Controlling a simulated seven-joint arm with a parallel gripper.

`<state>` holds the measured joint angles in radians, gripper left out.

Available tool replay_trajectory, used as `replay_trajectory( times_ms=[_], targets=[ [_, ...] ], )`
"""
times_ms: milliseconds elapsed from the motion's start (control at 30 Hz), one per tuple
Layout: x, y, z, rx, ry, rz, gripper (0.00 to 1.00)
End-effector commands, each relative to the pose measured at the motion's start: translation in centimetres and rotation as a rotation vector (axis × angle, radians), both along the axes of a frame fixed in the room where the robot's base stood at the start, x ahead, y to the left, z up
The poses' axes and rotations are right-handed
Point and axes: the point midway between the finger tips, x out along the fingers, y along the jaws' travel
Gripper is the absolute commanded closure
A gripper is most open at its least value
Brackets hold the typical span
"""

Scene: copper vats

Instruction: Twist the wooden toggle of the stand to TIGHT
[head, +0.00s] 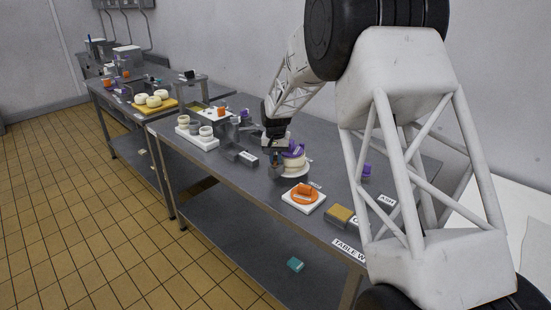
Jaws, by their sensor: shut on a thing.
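My gripper (277,150) is over the middle of the grey metal table (215,170), pointing down. It is small in the head view, and its fingertips are hard to make out. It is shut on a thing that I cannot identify. A small dark grey fixture (278,170) stands right under it. I cannot tell whether this is the stand, and I can make out neither a wooden toggle nor a TIGHT mark. A cream round stack (296,165) with a purple top (294,149) stands just to the right of the gripper.
An orange piece lies on a white board (303,201) in front. A box with a yellow top (341,214) is to its right. A white tray with cups (197,138) and a grey block (240,155) are to the left. Cream rounds lie on a yellow board (154,105) farther back.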

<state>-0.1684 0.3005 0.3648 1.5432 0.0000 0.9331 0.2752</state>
Motion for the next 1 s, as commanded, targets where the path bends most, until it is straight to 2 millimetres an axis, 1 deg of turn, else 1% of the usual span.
replay_trajectory(
  times_ms=[1000],
  targets=[
    [0.02, -0.01, 0.09, 0.001, -0.001, -0.955, 1.0]
  ],
)
